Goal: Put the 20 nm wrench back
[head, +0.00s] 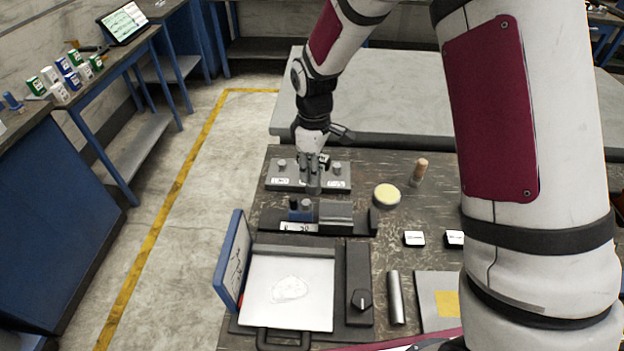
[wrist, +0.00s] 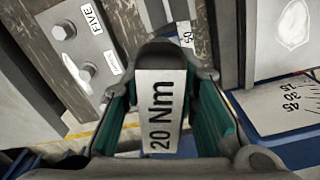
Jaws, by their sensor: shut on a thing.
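The 20 Nm wrench (wrist: 163,88) shows in the wrist view as a pale face with black "20 Nm" lettering. My gripper (wrist: 160,125) is shut on it, with teal pads on its left and right sides. In the head view my gripper (head: 313,172) points down at a grey bolted block (head: 284,184) with white labels. The block also shows in the wrist view (wrist: 85,62), with a "FIVE" label. The wrench is hard to make out in the head view, and I cannot tell whether it touches the block.
A dark holder with a blue part and a label (head: 298,227) is just in front of the block. A round yellow-topped tin (head: 386,195) and a small cork-topped bottle (head: 419,171) stand to the right. A silver-topped device (head: 262,291) and a metal cylinder (head: 396,297) are nearer.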

